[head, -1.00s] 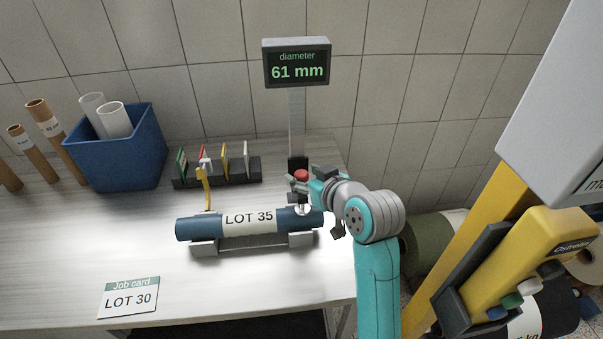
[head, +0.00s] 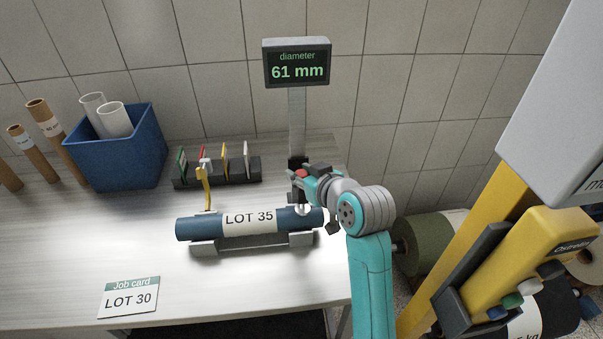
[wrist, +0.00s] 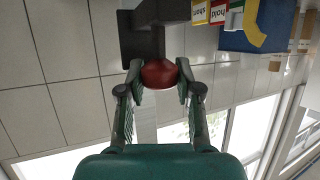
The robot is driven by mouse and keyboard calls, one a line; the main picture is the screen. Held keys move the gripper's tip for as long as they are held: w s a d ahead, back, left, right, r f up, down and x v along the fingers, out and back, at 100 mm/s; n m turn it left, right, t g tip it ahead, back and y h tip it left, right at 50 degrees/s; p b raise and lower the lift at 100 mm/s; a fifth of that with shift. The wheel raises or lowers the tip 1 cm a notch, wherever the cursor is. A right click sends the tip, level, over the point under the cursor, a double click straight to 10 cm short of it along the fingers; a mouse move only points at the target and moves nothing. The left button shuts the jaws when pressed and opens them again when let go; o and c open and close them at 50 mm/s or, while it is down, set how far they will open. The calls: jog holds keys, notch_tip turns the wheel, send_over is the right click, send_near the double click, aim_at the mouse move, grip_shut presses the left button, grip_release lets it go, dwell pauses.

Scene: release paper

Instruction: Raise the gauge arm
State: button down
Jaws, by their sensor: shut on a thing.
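The gauge stands at the back right of the bench, with a grey post (head: 297,125) and a display (head: 297,64) reading "diameter 61 mm". Its red knob (wrist: 159,73) sits between my fingertips in the wrist view, on a dark part of the gauge (wrist: 150,40). My gripper (head: 296,182) is shut on the red knob; it also shows in the wrist view (wrist: 160,80). In the head view my gripper hides most of the knob and gauge arm. A white tip (head: 303,210) shows below my gripper at the right end of the blue roll (head: 190,228), labelled "LOT 35". I cannot tell whether they touch.
The roll lies on a grey cradle (head: 205,248). A yellow upright piece (head: 204,188) stands behind its left part. A card rack (head: 215,174), a blue bin (head: 115,155) of tubes and a "LOT 30" job card (head: 129,298) are to the left.

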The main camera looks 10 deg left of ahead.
notch_tip(320, 180, up, 13)
jog(key=shift+r, duration=0.2)
jog(key=c, duration=1)
grip_release()
jog(key=shift+c, duration=0.2)
jog(key=shift+o, duration=1.3)
jog(key=shift+f, duration=0.1)
jog(key=v, duration=0.7)
jog(key=shift+s, duration=0.25)
jog(key=shift+d, duration=0.15)
